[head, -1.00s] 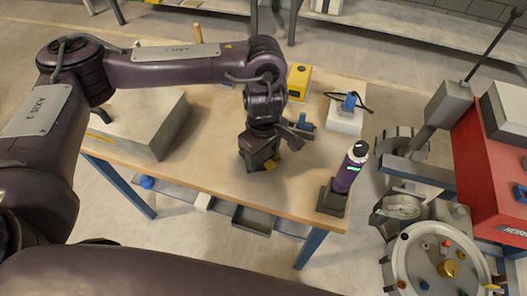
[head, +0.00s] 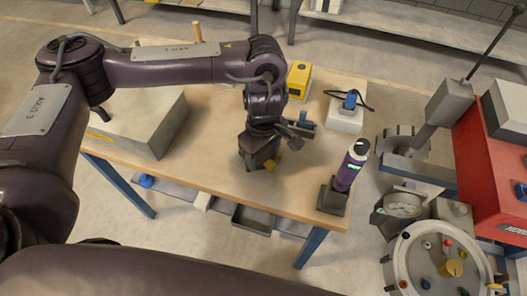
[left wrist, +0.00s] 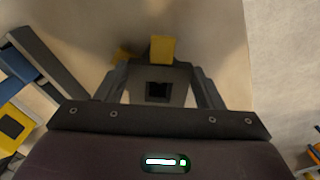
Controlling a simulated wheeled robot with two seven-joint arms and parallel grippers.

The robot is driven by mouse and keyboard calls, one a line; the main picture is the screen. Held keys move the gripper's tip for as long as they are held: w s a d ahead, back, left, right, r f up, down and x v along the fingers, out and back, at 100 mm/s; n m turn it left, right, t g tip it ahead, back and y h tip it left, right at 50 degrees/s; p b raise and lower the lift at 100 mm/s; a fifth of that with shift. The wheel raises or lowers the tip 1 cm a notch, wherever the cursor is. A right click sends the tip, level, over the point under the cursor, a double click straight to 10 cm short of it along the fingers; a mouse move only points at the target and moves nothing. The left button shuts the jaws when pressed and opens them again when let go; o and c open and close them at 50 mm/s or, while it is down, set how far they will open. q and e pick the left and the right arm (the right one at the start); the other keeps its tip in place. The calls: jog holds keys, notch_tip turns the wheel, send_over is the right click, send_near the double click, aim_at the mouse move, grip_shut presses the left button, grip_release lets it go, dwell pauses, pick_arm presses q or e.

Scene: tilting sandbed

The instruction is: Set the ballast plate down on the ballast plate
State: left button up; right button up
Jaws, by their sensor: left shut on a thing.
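My left gripper (head: 258,150) points down just over the wooden table (head: 215,172), right of its middle. The left wrist view shows its two fingers shut on a grey ballast plate (left wrist: 145,76) with a dark square opening in it. A yellow tab (left wrist: 162,49) stands at the far side of the plate. A second, blurred yellow piece (left wrist: 124,54) lies left of it; I cannot tell what it belongs to. The gripper hides most of the plate in the head view. I cannot make out a second ballast plate with certainty. My right gripper is not in view.
A grey box (head: 140,122) stands left on the table. A yellow box (head: 299,80) and a white block with a blue top (head: 345,118) stand behind right. A purple cylinder (head: 350,168) stands at the front right corner. A round pan (head: 412,284) and dial (head: 403,205) lie beyond.

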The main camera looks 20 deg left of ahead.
pick_arm(q)
jog(key=shift+f, duration=0.15)
dwell(0.3)
jog(key=o, duration=1.4)
jog(key=shift+c, duration=0.2)
notch_tip(320, 180, up, 8)
jog(key=p, duration=0.6)
jog(key=shift+p, duration=0.35)
jog(key=shift+s+f, duration=0.1)
